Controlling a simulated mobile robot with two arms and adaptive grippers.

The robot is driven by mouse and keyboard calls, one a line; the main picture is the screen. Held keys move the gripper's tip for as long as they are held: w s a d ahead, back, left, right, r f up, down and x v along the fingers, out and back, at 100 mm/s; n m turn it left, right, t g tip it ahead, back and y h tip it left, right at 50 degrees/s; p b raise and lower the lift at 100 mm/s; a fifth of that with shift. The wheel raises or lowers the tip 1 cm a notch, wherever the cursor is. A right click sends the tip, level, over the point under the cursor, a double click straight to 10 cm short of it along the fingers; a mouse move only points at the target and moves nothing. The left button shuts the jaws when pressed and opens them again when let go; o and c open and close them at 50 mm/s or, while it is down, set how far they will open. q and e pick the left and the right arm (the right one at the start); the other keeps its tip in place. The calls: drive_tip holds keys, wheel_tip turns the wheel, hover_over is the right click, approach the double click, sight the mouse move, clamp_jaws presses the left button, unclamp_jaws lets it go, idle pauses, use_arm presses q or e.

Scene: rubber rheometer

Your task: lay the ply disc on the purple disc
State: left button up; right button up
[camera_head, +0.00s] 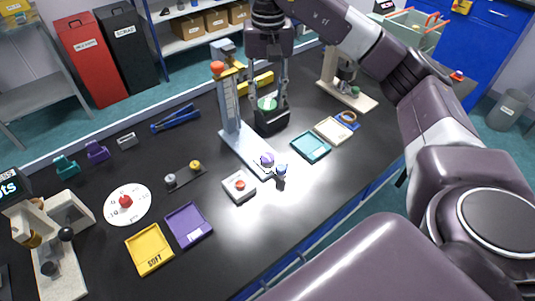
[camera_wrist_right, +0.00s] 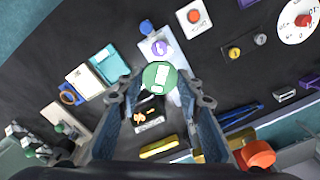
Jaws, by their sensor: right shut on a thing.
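My right gripper (camera_head: 269,101) is shut on a green disc with a pale patch (camera_head: 267,104), which I take for the ply disc. In the right wrist view the green disc (camera_wrist_right: 160,76) sits between the two fingertips (camera_wrist_right: 161,84). The purple disc (camera_head: 267,159) lies on the front part of the pale-blue base of an upright stand (camera_head: 241,148). In the right wrist view the purple disc (camera_wrist_right: 160,47) shows just past the held disc. In the head view the gripper is behind and slightly right of the purple disc. My left gripper is not in view.
The stand's column with a red knob (camera_head: 217,67) rises left of my gripper. A black holder (camera_head: 272,121) is below it. A blue knob (camera_head: 281,170) is close beside the purple disc. A teal tray (camera_head: 311,147) lies right, a white button box (camera_head: 239,187) in front left.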

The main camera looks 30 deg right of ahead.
approach(267, 157)
wheel_tip(267, 157, down, 4)
drive_tip(key=shift+d+r+p, duration=0.1)
drive_tip(key=shift+r+p, duration=0.15)
drive_tip(key=shift+p, duration=0.8)
wheel_tip(267, 157, down, 4)
drive_tip(key=shift+r+p, duration=0.2)
drive_tip(key=shift+p, duration=0.25)
drive_tip(key=shift+f, duration=0.1)
drive_tip(key=o, duration=0.8)
drive_tip(key=shift+o, duration=0.2)
